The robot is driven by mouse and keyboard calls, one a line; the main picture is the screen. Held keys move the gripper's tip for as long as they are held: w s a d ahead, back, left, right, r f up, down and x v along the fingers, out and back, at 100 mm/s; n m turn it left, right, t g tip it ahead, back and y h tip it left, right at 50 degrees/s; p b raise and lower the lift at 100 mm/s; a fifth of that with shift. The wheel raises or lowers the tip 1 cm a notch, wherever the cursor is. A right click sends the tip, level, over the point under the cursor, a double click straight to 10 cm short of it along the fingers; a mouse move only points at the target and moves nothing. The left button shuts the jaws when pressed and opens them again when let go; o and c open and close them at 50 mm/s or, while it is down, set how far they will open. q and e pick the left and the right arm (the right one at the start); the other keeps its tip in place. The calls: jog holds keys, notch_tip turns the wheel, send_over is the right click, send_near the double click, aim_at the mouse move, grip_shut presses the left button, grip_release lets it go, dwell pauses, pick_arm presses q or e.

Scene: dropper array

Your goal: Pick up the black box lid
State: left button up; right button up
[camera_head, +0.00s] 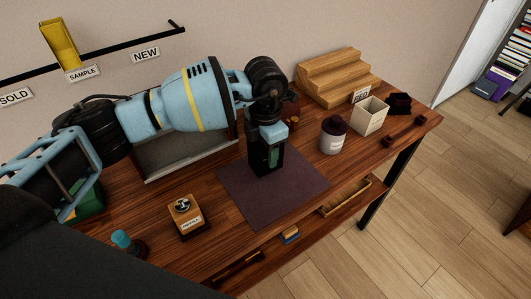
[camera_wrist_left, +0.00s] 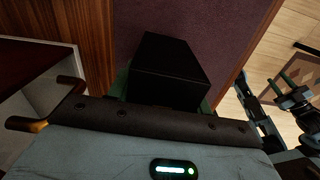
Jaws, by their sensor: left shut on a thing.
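My left gripper (camera_head: 268,152) points down over the purple mat (camera_head: 292,192) in the head view. It is shut on a black box-shaped piece, which I take to be the black box lid (camera_wrist_left: 170,62); in the left wrist view its dark flat face and one side show between the fingers. In the head view the gripper partly hides the black piece, and its lower end is over the mat. I cannot tell whether it touches the mat. Whether a box body is under it is hidden.
A wooden step stand (camera_head: 338,78), a dark-lidded white jar (camera_head: 333,139), a cream open box (camera_head: 370,116) and a small black item (camera_head: 400,103) stand at the right. A small wooden box (camera_head: 188,222) and a blue-topped stamp (camera_head: 124,242) are front left. The mat's right part is clear.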

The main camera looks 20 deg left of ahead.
pick_arm(q)
jog(key=shift+r, duration=0.85)
jog(key=s+d, duration=0.3)
jog(key=s, duration=0.4)
jog(key=s+d+r, duration=0.1)
jog(key=s+d, duration=0.2)
jog(key=s, duration=0.5)
jog(key=shift+r, duration=0.25)
